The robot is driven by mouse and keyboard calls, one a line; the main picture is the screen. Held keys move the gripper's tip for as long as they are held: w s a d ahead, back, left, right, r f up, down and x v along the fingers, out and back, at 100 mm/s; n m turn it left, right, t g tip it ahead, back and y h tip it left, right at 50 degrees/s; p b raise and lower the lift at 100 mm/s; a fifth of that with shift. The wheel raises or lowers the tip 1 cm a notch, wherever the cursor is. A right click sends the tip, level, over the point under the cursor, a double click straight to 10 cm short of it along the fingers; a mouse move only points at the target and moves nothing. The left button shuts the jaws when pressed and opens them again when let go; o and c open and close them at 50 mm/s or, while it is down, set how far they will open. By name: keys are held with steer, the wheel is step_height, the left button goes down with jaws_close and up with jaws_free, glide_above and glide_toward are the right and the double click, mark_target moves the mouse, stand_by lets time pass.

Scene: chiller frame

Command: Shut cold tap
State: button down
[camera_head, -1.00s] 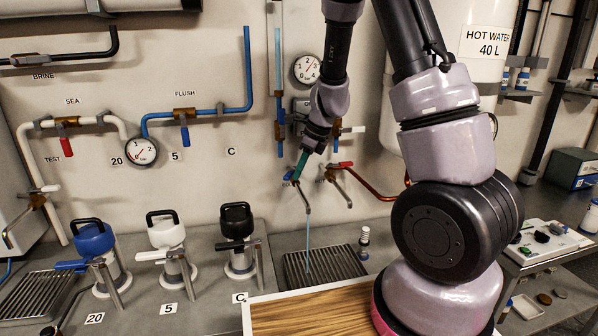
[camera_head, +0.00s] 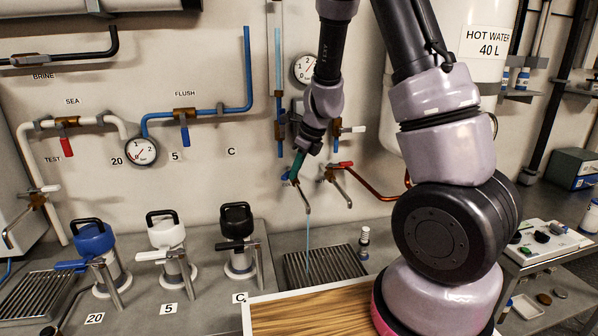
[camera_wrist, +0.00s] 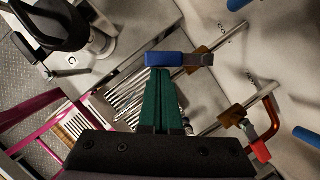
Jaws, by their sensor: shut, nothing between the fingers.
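The cold tap has a blue lever (camera_wrist: 165,59), seen in the wrist view lying across just beyond my fingertips. In the head view the lever (camera_head: 286,175) is mostly hidden behind my gripper. The tap's spout (camera_head: 304,198) points down, and a thin stream of water (camera_head: 308,235) runs from it towards the drain grate. My gripper (camera_wrist: 160,72) has green fingers, shut together with nothing between them. The fingertips (camera_head: 294,178) are at the lever, touching it or very close; I cannot tell which.
A red-handled tap (camera_head: 345,164) with a copper pipe is just right of the cold tap. The drain grate (camera_head: 325,264) lies below. A black-handled canister (camera_head: 237,228) stands to the left. A wooden board (camera_head: 310,312) lies in front.

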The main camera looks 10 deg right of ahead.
steer(key=a+m, duration=0.1)
steer(key=m, duration=0.1)
steer(key=a+m+t+h, duration=0.1)
steer(key=shift+w+a+m, duration=0.25)
steer(key=shift+w+m, duration=0.1)
steer(key=shift+m, duration=0.05)
steer(key=shift+w+a+m+t+h, duration=0.15)
steer(key=shift+w+a+m+h, duration=0.4)
steer(key=shift+w+m, duration=0.45)
steer(key=shift+w+a+m+t+h, duration=0.15)
steer(key=shift+w+a+m+h, duration=0.4)
steer(key=shift+m, duration=0.75)
steer(key=shift+w+a+r, duration=0.15)
steer(key=shift+w, duration=0.1)
